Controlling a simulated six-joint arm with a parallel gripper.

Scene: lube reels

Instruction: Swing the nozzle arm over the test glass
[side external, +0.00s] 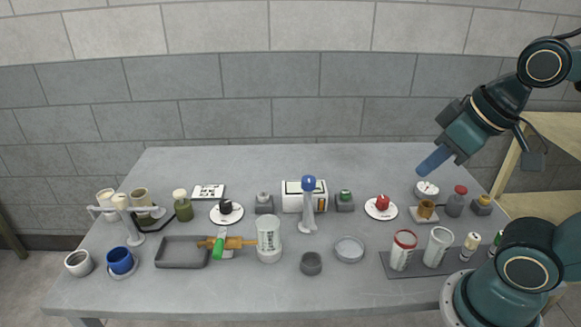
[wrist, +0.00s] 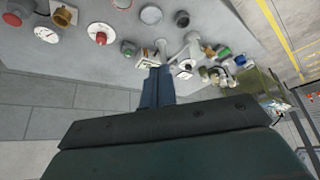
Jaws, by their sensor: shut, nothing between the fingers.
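A slim pale post with a blue cap (side external: 308,184) stands mid-table in front of a white box; it looks like the nozzle arm, but I cannot tell for sure. The clear test glass (side external: 268,240) stands upright to its left, with dark markings. My gripper (side external: 421,171) is shut and empty, high above the table's right part, well apart from post and glass. Its blue fingers also show in the wrist view (wrist: 156,72).
A grey tray (side external: 182,265) and blue cup (side external: 120,260) are at the front left. A grey cup (side external: 311,263) and shallow dish (side external: 349,249) stand in front of the post. A red button (side external: 382,202) is to its right. The table's back strip is clear.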

